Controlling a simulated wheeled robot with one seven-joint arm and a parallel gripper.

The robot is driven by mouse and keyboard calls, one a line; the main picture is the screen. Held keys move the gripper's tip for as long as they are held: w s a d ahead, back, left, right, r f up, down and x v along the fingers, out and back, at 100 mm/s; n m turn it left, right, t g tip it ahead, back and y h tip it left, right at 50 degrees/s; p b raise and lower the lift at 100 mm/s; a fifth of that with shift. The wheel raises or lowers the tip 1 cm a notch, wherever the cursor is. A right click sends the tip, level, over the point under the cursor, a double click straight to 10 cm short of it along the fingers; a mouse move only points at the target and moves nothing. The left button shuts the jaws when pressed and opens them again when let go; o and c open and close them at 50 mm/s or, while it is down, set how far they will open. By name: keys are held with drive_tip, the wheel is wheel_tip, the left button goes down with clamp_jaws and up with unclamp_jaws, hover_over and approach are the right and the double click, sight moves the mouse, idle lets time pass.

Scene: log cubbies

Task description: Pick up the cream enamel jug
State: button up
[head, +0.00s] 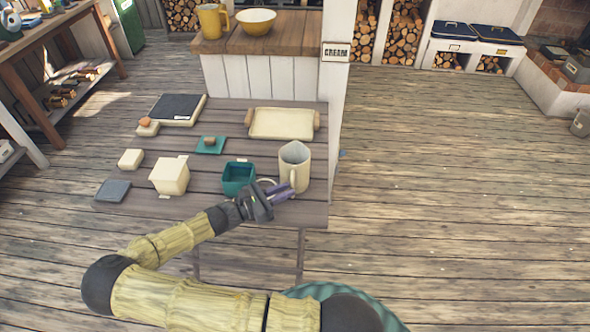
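The cream enamel jug (295,158) stands upright at the right front of the grey plank table (225,120), its handle facing me. My gripper (288,190), with purple fingers, is at the jug's lower left front, its tips at or very near the handle. I cannot tell whether they touch it, or whether the fingers are open or shut. The jug appears to rest on the table.
A teal square container (238,178) stands just left of the jug. A cream box (169,176), a cream tray (282,123) and a dark slate-topped board (178,109) are also on the table. Open floor lies right.

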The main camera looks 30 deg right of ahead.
drive_tip(key=d, duration=0.5)
drive_tip(key=shift+s+f+p, duration=0.1)
drive_tip(key=shift+f+p, duration=0.05)
drive_tip(key=shift+p, duration=0.15)
drive_tip(key=shift+a, duration=0.1)
clamp_jaws()
